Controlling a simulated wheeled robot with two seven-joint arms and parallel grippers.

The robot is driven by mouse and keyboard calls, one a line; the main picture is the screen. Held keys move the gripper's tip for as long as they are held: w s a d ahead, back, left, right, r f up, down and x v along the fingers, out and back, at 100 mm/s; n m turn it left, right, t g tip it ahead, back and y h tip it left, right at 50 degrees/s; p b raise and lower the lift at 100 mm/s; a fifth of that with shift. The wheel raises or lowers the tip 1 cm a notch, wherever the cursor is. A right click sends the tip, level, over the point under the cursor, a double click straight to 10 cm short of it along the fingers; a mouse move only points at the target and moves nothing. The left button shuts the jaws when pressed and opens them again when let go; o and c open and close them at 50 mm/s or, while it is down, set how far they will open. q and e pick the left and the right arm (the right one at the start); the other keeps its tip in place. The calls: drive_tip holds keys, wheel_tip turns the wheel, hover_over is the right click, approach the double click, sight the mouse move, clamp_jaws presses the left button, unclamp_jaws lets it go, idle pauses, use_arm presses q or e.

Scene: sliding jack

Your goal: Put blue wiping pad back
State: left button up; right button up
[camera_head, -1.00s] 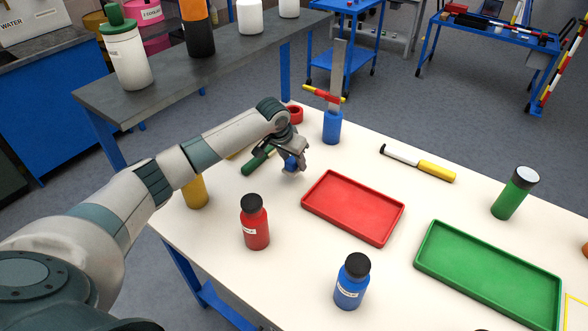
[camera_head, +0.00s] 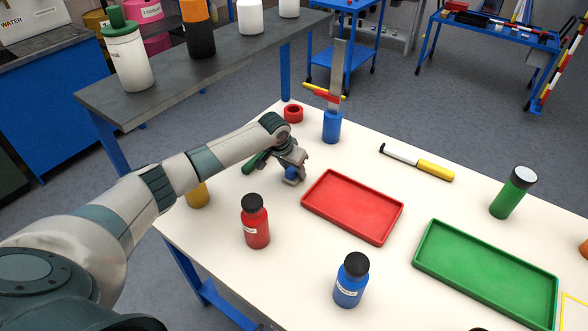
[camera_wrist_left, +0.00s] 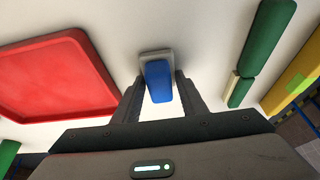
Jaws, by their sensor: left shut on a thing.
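My left gripper (camera_head: 291,171) is shut on the blue wiping pad (camera_head: 292,177), left of the red tray (camera_head: 315,211). In the left wrist view the pad shows as a blue grip (camera_wrist_left: 158,82) on a grey-white base (camera_wrist_left: 153,56), between the two fingers of my left gripper (camera_wrist_left: 158,93). The pad is low over the white table (camera_head: 285,245); I cannot tell whether it touches. My right gripper is not in view.
A green-handled tool (camera_head: 256,161) lies just behind my gripper. A red bottle (camera_head: 255,222), a yellow object (camera_head: 197,194) and a blue bottle (camera_head: 351,282) stand nearer. A blue holder (camera_head: 332,127) stands behind. A green tray (camera_head: 485,280) lies to the right.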

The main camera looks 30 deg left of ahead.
sight(289, 172)
use_arm(q)
drive_tip(key=o, duration=1)
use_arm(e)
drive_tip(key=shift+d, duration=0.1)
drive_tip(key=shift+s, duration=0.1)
use_arm(q)
drive_tip(key=shift+s+r, duration=0.15)
drive_tip(key=shift+r, duration=0.3)
drive_tip(key=b+v, duration=0.1)
drive_tip(key=v, duration=0.5)
drive_tip(key=shift+s+r, duration=0.1)
drive_tip(key=shift+r, duration=0.25)
drive_tip(key=v, duration=0.4)
drive_tip(key=shift+s+r+b, duration=0.1)
drive_tip(key=shift+r+b, duration=0.15)
drive_tip(key=shift+b, duration=0.05)
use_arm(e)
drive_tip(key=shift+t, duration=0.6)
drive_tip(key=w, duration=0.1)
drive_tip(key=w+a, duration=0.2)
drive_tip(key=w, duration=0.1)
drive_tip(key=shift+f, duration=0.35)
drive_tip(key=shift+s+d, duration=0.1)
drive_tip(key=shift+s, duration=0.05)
